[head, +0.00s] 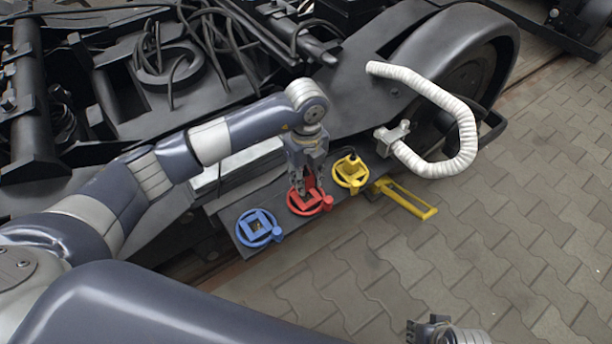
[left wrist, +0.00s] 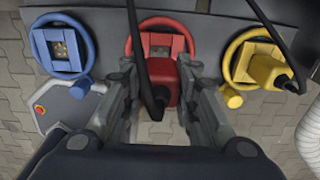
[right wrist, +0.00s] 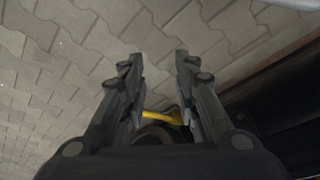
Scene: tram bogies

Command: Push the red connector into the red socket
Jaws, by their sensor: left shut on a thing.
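The red socket (head: 325,207) is a red ring with a square frame, on a dark plate between a blue and a yellow socket. In the left wrist view the red socket (left wrist: 160,20) is at the top centre, its square opening partly showing. My left gripper (head: 308,188) is shut on the red connector (left wrist: 163,75), right by the socket. The connector covers the lower part of the socket ring, and a black cable crosses it. Its exact depth relative to the socket cannot be told. My right gripper (right wrist: 158,75) is open and empty over the paving.
The blue socket (head: 250,240) stands empty on the left. The yellow socket (head: 340,183) on the right has a yellow connector (left wrist: 267,68) with a black cable. A yellow handle (head: 405,200) juts out beside it. A white hose (head: 465,130) curves near the wheel. Paving at the right is free.

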